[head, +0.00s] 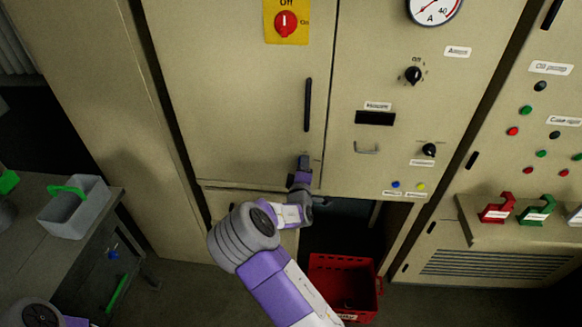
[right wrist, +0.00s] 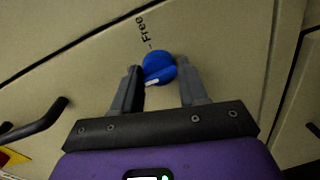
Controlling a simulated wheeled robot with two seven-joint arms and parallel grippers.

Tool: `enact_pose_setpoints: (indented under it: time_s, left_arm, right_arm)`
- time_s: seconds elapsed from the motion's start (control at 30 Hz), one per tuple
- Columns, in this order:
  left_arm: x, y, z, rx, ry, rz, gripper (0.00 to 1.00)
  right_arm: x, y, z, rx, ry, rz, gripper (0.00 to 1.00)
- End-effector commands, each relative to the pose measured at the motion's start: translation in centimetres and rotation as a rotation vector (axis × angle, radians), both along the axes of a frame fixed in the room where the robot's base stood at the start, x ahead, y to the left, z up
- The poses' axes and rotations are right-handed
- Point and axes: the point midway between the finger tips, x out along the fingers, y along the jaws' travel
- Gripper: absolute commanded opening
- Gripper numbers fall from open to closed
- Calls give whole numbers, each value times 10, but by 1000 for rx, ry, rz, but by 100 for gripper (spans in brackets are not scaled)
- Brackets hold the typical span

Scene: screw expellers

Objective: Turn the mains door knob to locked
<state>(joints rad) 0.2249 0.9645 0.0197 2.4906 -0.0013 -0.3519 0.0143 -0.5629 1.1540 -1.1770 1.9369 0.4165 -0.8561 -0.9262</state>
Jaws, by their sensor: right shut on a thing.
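A round blue knob (right wrist: 158,68) sits on the beige cabinet door in the right wrist view, below the printed word "Free" and its short dash. A white mark shows on the knob's lower edge, away from that word. My right gripper (right wrist: 160,70) is shut on the knob, one finger on each side. In the head view my right gripper (head: 303,163) is at the lower right corner of the tall cabinet door (head: 240,110), and it hides the knob there. My left gripper is out of view.
Above are a black door handle (head: 308,104) and a red switch (head: 285,23) on a yellow plate. A panel with a black dial (head: 413,75) is to the right. A red crate (head: 345,275) stands below, and a grey bin (head: 75,213) sits on the left bench.

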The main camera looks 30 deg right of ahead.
Motion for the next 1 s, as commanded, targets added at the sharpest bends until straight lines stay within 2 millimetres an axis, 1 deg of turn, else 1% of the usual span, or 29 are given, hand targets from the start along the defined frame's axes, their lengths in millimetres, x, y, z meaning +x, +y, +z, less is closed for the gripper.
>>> enact_pose_setpoints:
  time_s: [0.03,0.1,0.43,0.47,0.6,0.87,1.0]
  left_arm:
    - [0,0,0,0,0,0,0]
    - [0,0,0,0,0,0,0]
    - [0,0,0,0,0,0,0]
    - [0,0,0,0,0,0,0]
    - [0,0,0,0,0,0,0]
    - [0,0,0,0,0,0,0]
    - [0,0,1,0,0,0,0]
  right_arm:
    - [-1,-4,3,-10,-3,-6,0]
    - [-2,-6,4,-14,-1,-9,0]
    - [-2,-5,4,-16,-1,-8,0]
    - [-2,-5,4,-16,-1,-8,44]
    - [-2,-5,3,-14,0,-8,66]
    - [-2,-3,2,-11,3,-5,66]
    - [-7,2,2,-10,4,-5,66]
